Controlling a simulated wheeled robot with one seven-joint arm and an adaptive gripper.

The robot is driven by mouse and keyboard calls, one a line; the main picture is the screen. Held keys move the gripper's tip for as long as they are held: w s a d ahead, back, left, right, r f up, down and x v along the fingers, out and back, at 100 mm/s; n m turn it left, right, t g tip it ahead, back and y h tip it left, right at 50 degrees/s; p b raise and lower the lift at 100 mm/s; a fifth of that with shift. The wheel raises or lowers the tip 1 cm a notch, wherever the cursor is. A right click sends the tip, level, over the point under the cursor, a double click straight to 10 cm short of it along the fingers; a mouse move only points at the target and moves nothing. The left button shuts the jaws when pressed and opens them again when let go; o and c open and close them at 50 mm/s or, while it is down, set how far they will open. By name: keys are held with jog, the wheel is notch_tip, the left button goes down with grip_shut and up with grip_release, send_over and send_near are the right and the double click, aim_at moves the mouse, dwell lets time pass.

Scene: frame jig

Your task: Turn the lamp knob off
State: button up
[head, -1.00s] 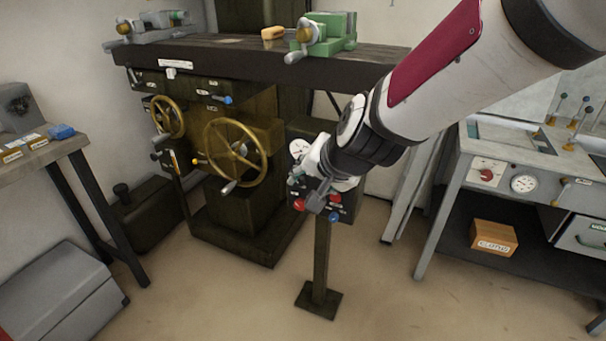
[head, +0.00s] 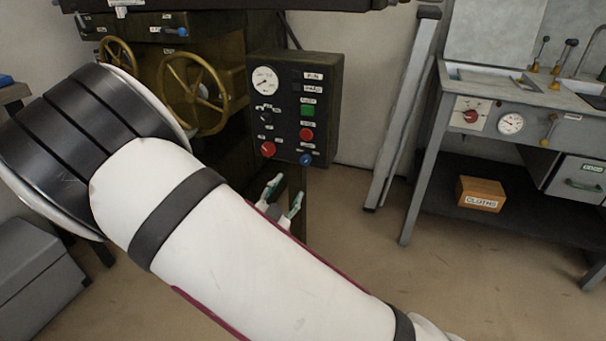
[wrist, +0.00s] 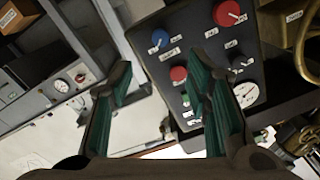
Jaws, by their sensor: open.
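A dark control panel (head: 322,95) on a post carries a red knob (head: 268,149) at lower left and a blue knob (head: 306,160) at lower right. Small labels sit by them, too small to read, so I cannot tell which control is the lamp knob. My gripper (head: 285,193) is open and empty, just below the panel in the head view. In the wrist view the panel appears upside down, with the blue knob (wrist: 160,40) and red knob (wrist: 228,13) beyond the open green-padded fingers (wrist: 160,82). No contact with either knob is visible.
The panel also has a gauge (head: 265,81), a green button (head: 308,110), a red button (head: 306,134) and small black controls. A machine with a brass handwheel (head: 193,93) stands to its left.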

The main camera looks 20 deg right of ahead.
aim_at(305, 162)
jog(key=b+x, duration=0.3)
jog(key=x, duration=1)
jog(key=shift+w+d+r+b, duration=0.15)
jog(key=shift+w+b, duration=0.15)
jog(key=shift+b, duration=0.1)
jog(key=shift+c, duration=0.4)
grip_shut()
